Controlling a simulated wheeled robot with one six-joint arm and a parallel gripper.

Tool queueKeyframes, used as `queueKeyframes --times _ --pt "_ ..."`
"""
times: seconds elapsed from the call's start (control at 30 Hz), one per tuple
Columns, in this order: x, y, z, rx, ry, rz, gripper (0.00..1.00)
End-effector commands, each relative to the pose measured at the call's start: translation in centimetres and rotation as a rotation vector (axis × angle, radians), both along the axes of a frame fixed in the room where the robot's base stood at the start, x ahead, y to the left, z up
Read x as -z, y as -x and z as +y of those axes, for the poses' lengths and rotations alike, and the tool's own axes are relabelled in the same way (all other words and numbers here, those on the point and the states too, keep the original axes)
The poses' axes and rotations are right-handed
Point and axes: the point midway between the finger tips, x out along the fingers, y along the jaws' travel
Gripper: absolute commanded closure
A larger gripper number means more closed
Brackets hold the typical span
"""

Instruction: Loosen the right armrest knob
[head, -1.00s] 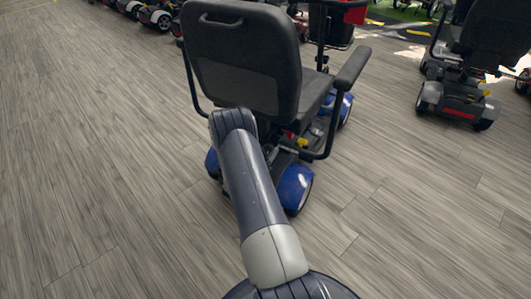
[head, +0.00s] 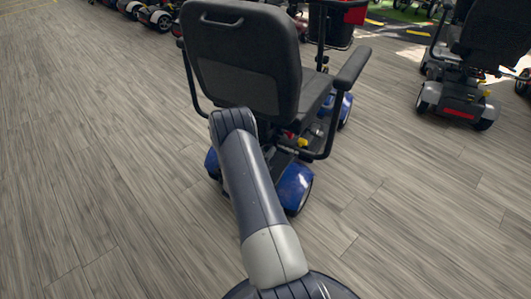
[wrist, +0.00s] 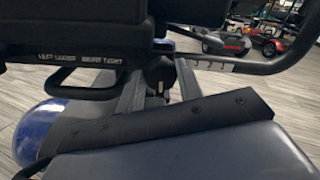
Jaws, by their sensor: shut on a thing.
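The blue scooter's black seat (head: 243,60) has its back to me in the head view. Its right armrest (head: 352,68) stands out on a bent black tube (head: 331,125). In the wrist view the armrest tube (wrist: 285,66), with several holes, runs right from under the seat. The small dark armrest knob (wrist: 160,74) is under the seat edge, between the two fingers of my gripper (wrist: 160,82), which is shut on it. The finger contact is dark and partly unclear. In the head view my own arm and the scooter hide the gripper and knob.
White lettering marks a dark bar (wrist: 80,56) under the seat in the wrist view. A blue fender (wrist: 42,130) is at lower left. In the head view another scooter (head: 458,105) stands at right. The wood floor (head: 90,170) at left is clear.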

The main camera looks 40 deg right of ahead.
Motion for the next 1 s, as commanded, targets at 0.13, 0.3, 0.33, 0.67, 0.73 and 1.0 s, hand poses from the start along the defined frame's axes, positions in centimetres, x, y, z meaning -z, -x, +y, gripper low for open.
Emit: queueKeyframes --times 0.13,0.3,0.33,0.67,0.73,1.0 --pt "0.11 -0.03 0.0 0.001 0.035 0.087 0.88" --pt "0.12 -0.1 0.02 0.001 0.091 0.225 0.88" --pt "0.12 -0.11 0.02 0.001 0.102 0.251 0.88" --pt "0.14 -0.22 0.06 0.001 0.219 0.542 0.88" --pt "0.17 -0.24 0.06 0.0 0.244 0.605 0.88" --pt "0.27 -0.28 0.09 0.0 0.34 0.842 0.88"
